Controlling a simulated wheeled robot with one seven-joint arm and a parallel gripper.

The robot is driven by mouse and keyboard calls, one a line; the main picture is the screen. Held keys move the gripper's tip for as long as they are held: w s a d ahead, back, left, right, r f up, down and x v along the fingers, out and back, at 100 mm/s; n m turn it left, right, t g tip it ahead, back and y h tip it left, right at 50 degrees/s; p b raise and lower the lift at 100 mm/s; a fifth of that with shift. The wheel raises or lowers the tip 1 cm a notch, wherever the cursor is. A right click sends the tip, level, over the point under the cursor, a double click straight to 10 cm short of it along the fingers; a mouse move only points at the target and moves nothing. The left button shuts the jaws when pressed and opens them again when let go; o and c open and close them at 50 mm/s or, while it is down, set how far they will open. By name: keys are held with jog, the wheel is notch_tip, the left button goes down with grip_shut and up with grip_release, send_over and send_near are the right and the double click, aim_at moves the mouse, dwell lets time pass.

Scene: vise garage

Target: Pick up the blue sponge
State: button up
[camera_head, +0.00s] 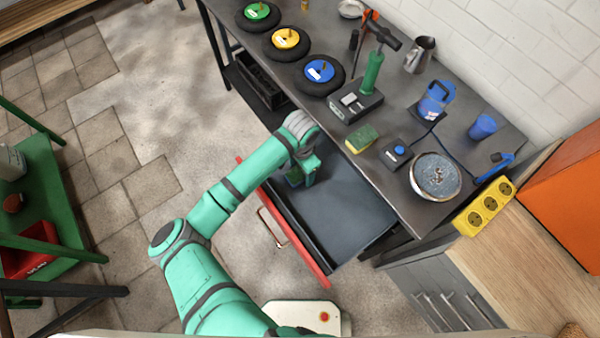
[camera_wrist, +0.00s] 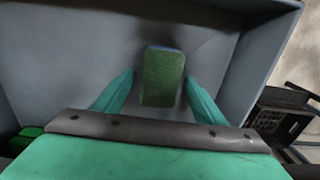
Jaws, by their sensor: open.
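A sponge with a green scouring face and a thin blue edge (camera_wrist: 162,80) lies in the open grey drawer (camera_wrist: 215,50). In the wrist view my gripper (camera_wrist: 159,78) is open, with one finger on each side of the sponge and a gap on both sides. In the head view my gripper (camera_head: 306,176) reaches down into the drawer (camera_head: 345,205), and the sponge (camera_head: 293,180) shows partly behind it as a small green patch. Whether the fingers are level with the sponge is hard to tell. Another sponge, yellow with a green top (camera_head: 362,139), lies on the workbench.
The dark workbench (camera_head: 385,185) overhangs the drawer's far side. On it stand a round metal tin (camera_head: 436,177), a blue-button box (camera_head: 398,151) and a green-handled tool (camera_head: 372,72). The drawer's red front (camera_head: 300,247) borders my arm. The rest of the drawer looks empty.

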aim_at(301, 171)
jog(key=c, duration=1.1)
jog(key=shift+r, duration=0.45)
notch_tip(301, 171, up, 2)
jog(key=shift+r, duration=0.1)
jog(key=s+d+r, duration=0.1)
jog(key=s+r, duration=0.2)
jog(key=s, duration=0.1)
jog(key=s+d+r, duration=0.1)
jog(key=s+r, duration=0.2)
jog(key=s, duration=0.2)
jog(key=s+d+r, duration=0.1)
jog(key=s+r, duration=0.3)
jog(key=shift+s+d, duration=0.2)
jog(key=shift+s, duration=0.05)
